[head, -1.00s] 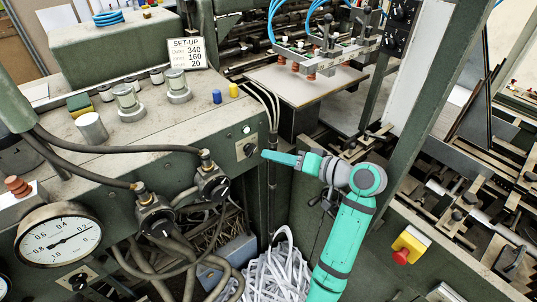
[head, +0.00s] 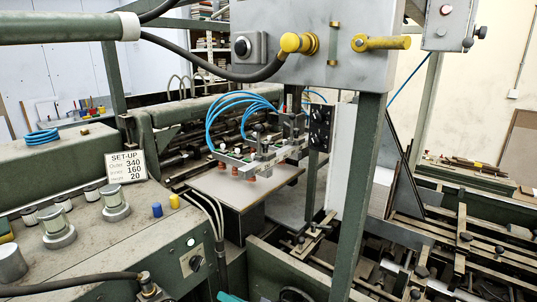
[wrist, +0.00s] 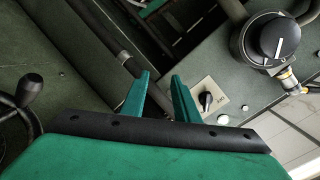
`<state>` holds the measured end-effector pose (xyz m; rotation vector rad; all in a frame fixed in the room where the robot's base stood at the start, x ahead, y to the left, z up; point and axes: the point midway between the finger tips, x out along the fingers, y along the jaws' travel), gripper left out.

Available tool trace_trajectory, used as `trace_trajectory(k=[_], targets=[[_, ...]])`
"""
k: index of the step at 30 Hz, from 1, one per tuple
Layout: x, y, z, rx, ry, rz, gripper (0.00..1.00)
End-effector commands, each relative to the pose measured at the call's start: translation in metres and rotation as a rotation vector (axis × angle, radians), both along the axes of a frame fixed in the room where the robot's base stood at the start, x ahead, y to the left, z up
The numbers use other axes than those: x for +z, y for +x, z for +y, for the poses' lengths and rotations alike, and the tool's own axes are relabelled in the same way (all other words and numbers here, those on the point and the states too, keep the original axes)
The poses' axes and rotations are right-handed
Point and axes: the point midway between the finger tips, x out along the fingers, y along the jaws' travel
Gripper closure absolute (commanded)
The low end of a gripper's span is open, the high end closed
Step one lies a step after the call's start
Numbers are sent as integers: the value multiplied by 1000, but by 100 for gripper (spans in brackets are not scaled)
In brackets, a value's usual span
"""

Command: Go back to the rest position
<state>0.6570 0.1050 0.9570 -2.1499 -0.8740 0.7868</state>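My gripper (wrist: 160,82) shows in the wrist view as two teal fingers with a gap between them, open and with nothing in the gap. Its tips are close to a small black rotary switch (wrist: 206,101) on a pale plate, just to their right. I cannot tell whether they touch the panel. In the head view only a sliver of teal shows at the bottom edge, and the rest of my arm is mostly out of the frame. The same switch (head: 195,263) shows on the green console front.
The green console (head: 125,245) fills the lower left, with a set-up card (head: 125,169). Suction cups hang over a grey board (head: 240,190). A green post (head: 357,200) stands right of centre. In the wrist view a large black dial (wrist: 275,40) is at upper right.

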Motion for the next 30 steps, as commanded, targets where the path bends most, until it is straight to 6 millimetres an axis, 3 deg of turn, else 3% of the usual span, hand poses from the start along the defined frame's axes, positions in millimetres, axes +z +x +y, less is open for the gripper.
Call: trace_trajectory(k=[1,6,15,24,30], targets=[[-21,-8,-1,-40,-4,13,72],[-75,-32,-13,-184,-32,27,72],[-151,-98,-41,-401,-140,20,72],[-190,-184,-72,-562,-297,-31,72],[-194,-246,-90,-631,-417,-89,72]])
